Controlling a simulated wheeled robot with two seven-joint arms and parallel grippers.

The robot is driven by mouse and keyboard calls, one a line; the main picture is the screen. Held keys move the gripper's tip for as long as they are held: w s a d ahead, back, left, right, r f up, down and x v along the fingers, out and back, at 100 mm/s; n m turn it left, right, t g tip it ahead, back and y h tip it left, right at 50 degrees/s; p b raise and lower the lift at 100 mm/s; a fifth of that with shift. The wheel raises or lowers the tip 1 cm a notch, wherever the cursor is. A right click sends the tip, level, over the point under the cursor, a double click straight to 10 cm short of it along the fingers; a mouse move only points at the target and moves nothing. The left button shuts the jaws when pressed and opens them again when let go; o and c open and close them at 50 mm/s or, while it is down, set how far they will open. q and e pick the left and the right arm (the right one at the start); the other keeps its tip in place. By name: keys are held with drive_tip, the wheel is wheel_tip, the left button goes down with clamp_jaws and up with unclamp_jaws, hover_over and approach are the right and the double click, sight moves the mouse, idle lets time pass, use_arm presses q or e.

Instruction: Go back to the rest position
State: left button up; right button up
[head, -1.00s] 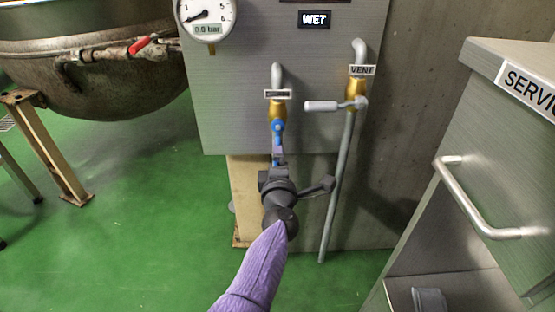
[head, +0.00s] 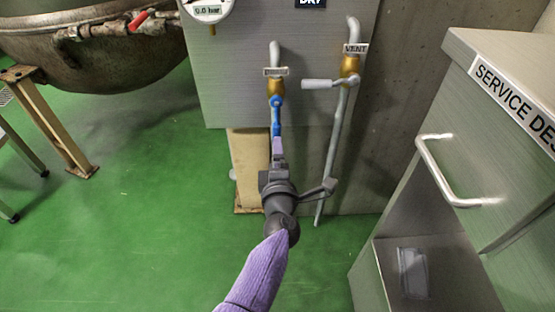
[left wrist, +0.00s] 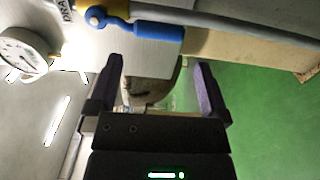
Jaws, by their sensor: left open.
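My left gripper (head: 278,150) is open and empty in the head view, just below the blue valve lever (head: 277,115). In the left wrist view its two fingers (left wrist: 155,85) stand apart with nothing between them. The blue lever (left wrist: 157,36) lies beyond the fingertips there, apart from them as far as I can tell. In the head view the lever points down from a brass valve (head: 277,88) on the grey panel. My right gripper is not in view.
A vent valve (head: 349,66) with a grey lever and long pipe is right of the blue one. A gauge (head: 207,9) reads 0.0 bar, and a sign (head: 311,3) reads DRY. A service desk (head: 480,130) stands right, a kettle (head: 90,55) left. Green floor (head: 130,220) is clear.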

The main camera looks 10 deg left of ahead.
use_arm(q)
drive_tip(key=shift+v, duration=1)
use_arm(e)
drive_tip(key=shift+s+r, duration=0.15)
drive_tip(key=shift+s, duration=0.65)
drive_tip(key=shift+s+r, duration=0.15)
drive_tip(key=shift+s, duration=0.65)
